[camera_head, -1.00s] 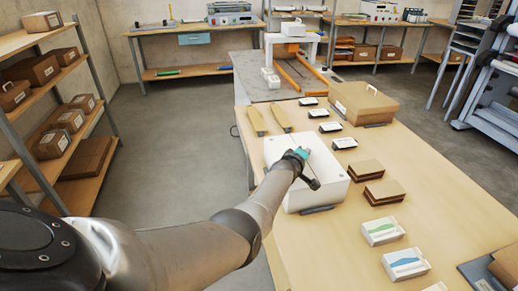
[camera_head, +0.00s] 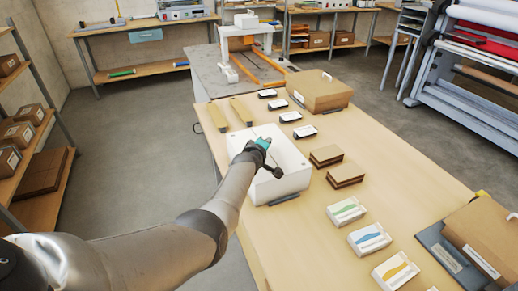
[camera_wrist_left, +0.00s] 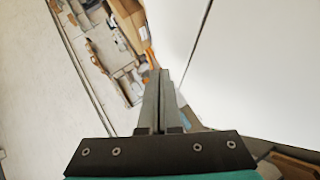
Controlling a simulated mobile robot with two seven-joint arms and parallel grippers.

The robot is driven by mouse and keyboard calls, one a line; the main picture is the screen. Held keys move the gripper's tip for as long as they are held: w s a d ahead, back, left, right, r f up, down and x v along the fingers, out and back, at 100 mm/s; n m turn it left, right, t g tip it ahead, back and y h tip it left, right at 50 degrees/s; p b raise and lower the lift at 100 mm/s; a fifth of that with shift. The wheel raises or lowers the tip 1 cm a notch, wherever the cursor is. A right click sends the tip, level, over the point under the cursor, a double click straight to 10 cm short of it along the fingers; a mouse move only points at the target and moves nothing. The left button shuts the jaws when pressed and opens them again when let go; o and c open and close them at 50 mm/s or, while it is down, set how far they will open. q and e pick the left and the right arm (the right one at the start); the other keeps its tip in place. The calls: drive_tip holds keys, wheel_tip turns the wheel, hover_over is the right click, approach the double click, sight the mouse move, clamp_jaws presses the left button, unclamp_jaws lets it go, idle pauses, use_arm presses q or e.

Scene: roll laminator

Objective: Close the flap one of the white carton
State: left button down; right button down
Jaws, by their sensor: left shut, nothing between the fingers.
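The white carton (camera_head: 292,185) sits on the wooden table, left of its middle. My left arm reaches over it from the lower left and hides part of its top. My left gripper (camera_head: 267,139) is at the carton's top, with its fingers shut and empty. In the left wrist view the shut fingers (camera_wrist_left: 158,78) point along a broad white carton surface (camera_wrist_left: 255,65), crossed by a thin dark seam. Whether the fingertips touch the carton, and how each flap stands, I cannot tell clearly. My right gripper is not in view.
A large brown carton (camera_head: 318,92) stands behind. Brown stacks (camera_head: 345,175), small black-and-white items (camera_head: 305,131) and white boxes with coloured marks (camera_head: 369,239) lie to the right. Two tan strips (camera_head: 242,112) lie behind the white carton. Another brown box (camera_head: 485,235) stands at the right edge.

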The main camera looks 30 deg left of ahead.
use_arm(q)
drive_tip(key=shift+s+d+r+p, duration=0.1)
drive_tip(key=shift+s+r+p, duration=0.2)
drive_tip(key=shift+s+p, duration=0.1)
drive_tip(key=p+v, duration=0.3)
drive_tip(key=v, duration=0.1)
drive_tip(key=p+v, duration=0.2)
drive_tip(key=v, duration=0.6)
drive_tip(key=shift+s+f, duration=0.1)
drive_tip(key=shift+p+v, duration=0.4)
drive_tip(key=shift+v, duration=0.45)
